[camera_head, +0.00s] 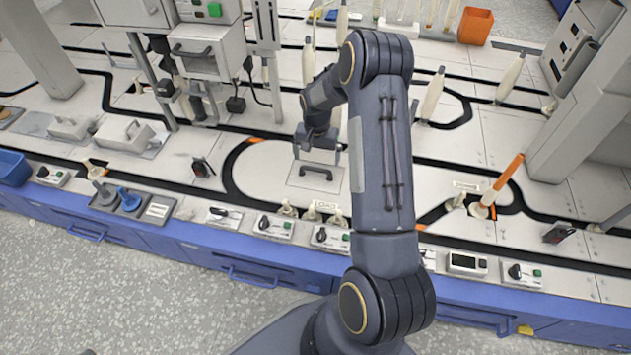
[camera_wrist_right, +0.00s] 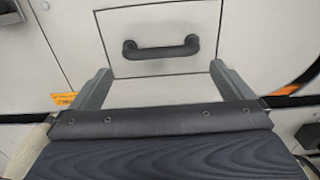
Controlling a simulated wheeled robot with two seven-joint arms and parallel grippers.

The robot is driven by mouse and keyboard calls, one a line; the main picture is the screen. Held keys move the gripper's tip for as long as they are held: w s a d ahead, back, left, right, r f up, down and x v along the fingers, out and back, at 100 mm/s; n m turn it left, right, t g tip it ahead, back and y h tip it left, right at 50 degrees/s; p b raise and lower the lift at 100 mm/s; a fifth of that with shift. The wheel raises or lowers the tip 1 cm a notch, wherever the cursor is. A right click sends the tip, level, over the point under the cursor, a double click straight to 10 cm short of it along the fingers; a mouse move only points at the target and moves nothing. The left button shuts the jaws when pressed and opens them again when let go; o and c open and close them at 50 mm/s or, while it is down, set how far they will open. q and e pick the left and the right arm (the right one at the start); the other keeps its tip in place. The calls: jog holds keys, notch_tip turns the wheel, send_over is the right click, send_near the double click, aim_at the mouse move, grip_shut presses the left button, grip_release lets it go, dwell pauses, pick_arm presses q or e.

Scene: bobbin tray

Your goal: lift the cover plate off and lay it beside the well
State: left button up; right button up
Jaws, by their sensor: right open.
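The cover plate (camera_head: 302,181) is a light grey square panel set in the white table top, with a dark bar handle (camera_head: 316,173) on it. In the right wrist view the plate (camera_wrist_right: 160,68) lies ahead, and its handle (camera_wrist_right: 161,48) shows beyond and between the fingertips. My right gripper (camera_head: 318,152) is over the plate's far part in the head view, and apart from the handle. Its two fingers (camera_wrist_right: 160,75) are spread wide with nothing between them. The well is not visible under the plate. My left gripper is not in view.
Black track lines run over the white table (camera_head: 260,185). An orange stick (camera_head: 503,180) leans up at the right. A grey lidded box (camera_head: 123,133) stands at the left, an orange cup (camera_head: 475,25) at the back. Control boxes (camera_head: 275,226) line the front edge. Bare table lies left of the plate.

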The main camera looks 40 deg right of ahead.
aim_at(316, 169)
jog(key=f+b, duration=0.1)
jog(key=f, duration=0.1)
jog(key=f+b, duration=0.1)
jog(key=f, duration=0.1)
jog(key=f+b, duration=0.1)
jog(key=f, duration=0.1)
jog(key=shift+s+a+f, duration=0.15)
jog(key=shift+s+a, duration=0.05)
jog(key=shift+a, duration=0.15)
jog(key=shift+c, duration=0.3)
jog(key=c, duration=0.9)
jog(key=shift+o, duration=0.2)
jog(key=shift+r, duration=0.2)
